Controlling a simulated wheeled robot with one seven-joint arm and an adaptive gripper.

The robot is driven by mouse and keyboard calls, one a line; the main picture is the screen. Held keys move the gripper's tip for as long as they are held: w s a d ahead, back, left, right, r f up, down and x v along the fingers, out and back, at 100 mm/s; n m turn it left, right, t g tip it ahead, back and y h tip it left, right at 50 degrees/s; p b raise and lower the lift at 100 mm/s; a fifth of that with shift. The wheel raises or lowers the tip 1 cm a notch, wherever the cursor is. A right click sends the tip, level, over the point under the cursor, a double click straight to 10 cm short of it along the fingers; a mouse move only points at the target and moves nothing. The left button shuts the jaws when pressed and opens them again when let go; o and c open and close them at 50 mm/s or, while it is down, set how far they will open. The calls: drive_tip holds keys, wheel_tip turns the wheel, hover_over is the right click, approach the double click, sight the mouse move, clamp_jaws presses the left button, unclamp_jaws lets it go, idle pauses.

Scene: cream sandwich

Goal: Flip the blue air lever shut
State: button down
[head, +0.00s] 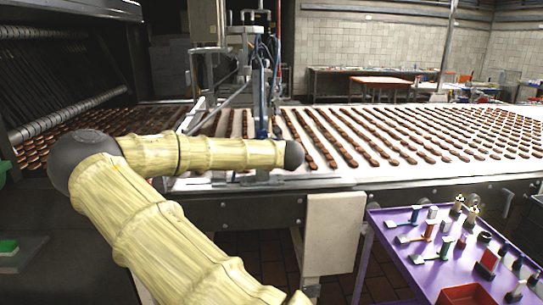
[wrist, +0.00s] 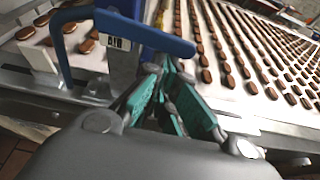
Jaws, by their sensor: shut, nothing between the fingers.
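The blue air lever (wrist: 140,34) is in the upper left of the wrist view. It is a blue bar that bends down at its left end, with a small lettered label (wrist: 118,44) beside it. My gripper (wrist: 163,75) has teal finger pads and is shut with nothing held. Its tips are close to the lever's right end; I cannot tell whether they touch. In the head view, a narrow blue upright part (head: 262,95) shows on the machine, but I cannot tell the lever there. My gripper is hidden in that view, behind my arm.
A white conveyor (head: 350,181) with rows of brown biscuits runs along behind my arm. A metal machine frame (head: 240,40) stands over it. A purple table (head: 393,255) at the lower right holds several small parts and a red bin (head: 466,294).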

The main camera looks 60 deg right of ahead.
drive_tip(key=shift+r+n, duration=0.25)
drive_tip(key=shift+n, duration=0.05)
idle(0.5)
drive_tip(key=s+a+b, duration=0.4)
drive_tip(key=s+a, duration=0.2)
drive_tip(key=a, duration=0.1)
drive_tip(key=shift+f, duration=0.35)
idle(0.3)
drive_tip(key=shift+s, duration=0.1)
idle(0.3)
